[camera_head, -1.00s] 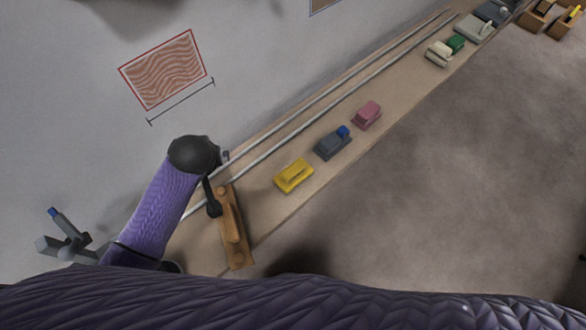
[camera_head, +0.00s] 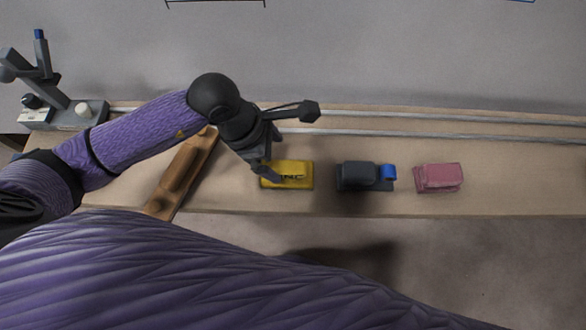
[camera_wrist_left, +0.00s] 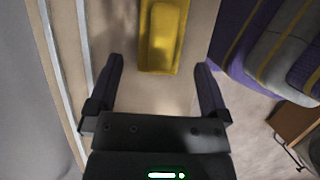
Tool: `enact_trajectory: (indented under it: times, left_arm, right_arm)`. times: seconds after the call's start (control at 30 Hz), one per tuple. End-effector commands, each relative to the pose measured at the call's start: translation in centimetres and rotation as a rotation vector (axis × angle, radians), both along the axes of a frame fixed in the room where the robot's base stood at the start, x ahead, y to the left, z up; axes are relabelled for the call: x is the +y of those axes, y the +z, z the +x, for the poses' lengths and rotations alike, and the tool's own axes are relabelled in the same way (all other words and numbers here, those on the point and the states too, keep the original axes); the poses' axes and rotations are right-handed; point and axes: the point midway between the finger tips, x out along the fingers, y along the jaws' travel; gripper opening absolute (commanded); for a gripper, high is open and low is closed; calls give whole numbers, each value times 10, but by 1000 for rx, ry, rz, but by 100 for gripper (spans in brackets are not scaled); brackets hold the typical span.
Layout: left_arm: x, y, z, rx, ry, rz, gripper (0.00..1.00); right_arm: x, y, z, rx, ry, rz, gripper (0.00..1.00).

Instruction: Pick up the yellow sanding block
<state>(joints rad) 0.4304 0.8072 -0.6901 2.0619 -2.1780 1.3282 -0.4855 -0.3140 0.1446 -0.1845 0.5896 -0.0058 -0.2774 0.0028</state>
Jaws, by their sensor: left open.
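The yellow sanding block (camera_head: 287,181) lies on the wooden bench near its front edge. It also shows in the left wrist view (camera_wrist_left: 158,62), at the top centre, ahead of the fingers. My left gripper (camera_head: 273,162) hangs at the block's back left and covers part of it in the head view. In the wrist view my left gripper (camera_wrist_left: 160,75) is open, with one finger to each side of the block's line and nothing between them. My right gripper is not in view.
A brown wooden tool (camera_head: 180,180) lies left of the block. A dark grey block with a blue knob (camera_head: 355,177) and a pink block (camera_head: 438,178) lie to the right. Two metal rails (camera_head: 420,137) run along the back of the bench. A grey stand (camera_head: 75,114) is at far left.

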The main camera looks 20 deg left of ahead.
Motion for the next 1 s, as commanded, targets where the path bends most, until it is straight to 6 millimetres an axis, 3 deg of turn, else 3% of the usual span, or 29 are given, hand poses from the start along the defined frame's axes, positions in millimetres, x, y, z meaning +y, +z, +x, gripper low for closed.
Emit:
enact_trajectory:
  times: [0.03, 0.23, 0.37, 0.57, 0.93, 1.0]
  left_arm:
    - [-5, -16, 1, 6, 0, -4, 100]
    - [-25, -58, 3, 8, 2, -6, 100]
    - [-30, -68, 6, 4, 3, -5, 100]
    - [-30, -65, 6, 1, 3, -5, 100]
    - [-30, -65, 6, 2, 4, -6, 24]
    - [-30, -65, 6, 1, 4, -6, 23]
  right_arm:
    - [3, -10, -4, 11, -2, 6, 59]
    - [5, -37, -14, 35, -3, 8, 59]
    - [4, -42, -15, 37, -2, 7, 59]
    - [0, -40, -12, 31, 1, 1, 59]
    - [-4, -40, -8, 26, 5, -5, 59]
    - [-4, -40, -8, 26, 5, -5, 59]
